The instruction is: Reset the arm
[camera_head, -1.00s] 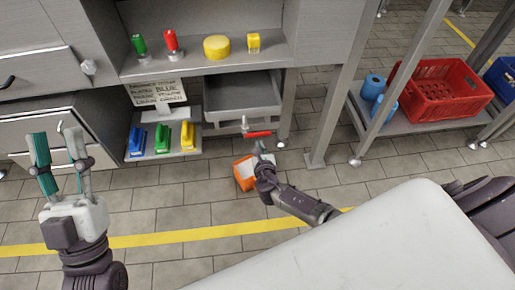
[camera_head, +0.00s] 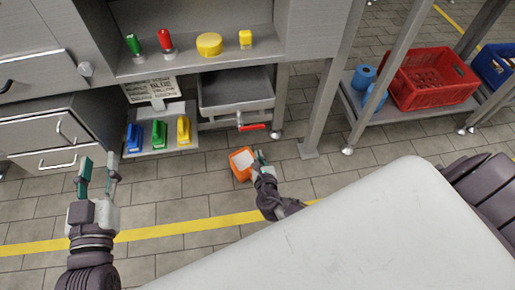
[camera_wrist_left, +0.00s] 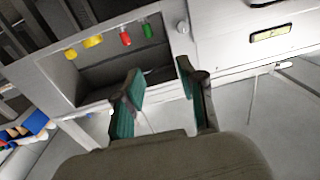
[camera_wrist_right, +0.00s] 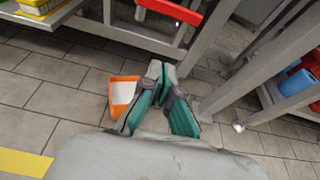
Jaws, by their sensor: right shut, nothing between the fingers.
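My left gripper (camera_head: 99,170) is raised at the left of the head view, in front of the drawers. Its green-padded fingers stand apart with nothing between them, as the left wrist view (camera_wrist_left: 160,92) also shows. My right gripper (camera_head: 260,157) is low near the middle of the head view, beside an orange and white box (camera_head: 240,165) on the floor. In the right wrist view its fingertips (camera_wrist_right: 160,72) meet and hold nothing. The orange box (camera_wrist_right: 122,97) shows just left of the fingers there.
A shelf (camera_head: 185,65) holds green, red and yellow items. Blue, green and yellow objects (camera_head: 158,134) sit on a lower shelf. A red handle (camera_head: 252,127) juts out below a grey bin (camera_head: 235,95). A red crate (camera_head: 425,80) and blue rolls (camera_head: 364,77) stand on the right rack.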

